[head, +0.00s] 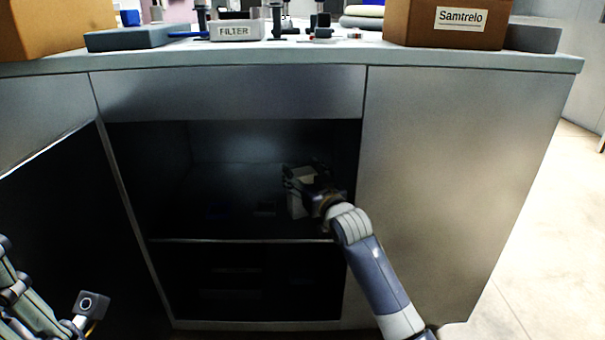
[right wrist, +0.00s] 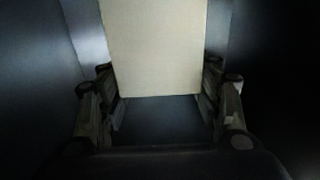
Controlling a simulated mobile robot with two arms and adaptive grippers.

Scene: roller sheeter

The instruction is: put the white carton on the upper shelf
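The white carton (head: 298,192) is inside the dark open cabinet, above the upper shelf (head: 240,241). My right gripper (head: 305,180) reaches into this upper compartment and covers part of the carton. In the right wrist view the carton (right wrist: 158,50) fills the space between the two fingers (right wrist: 160,85), whose pads appear to meet its sides. I cannot tell whether its base touches the shelf.
A lower compartment (head: 250,285) is below. The countertop (head: 330,54) above holds a FILTER box (head: 236,30) and a Samtrelo box (head: 447,22).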

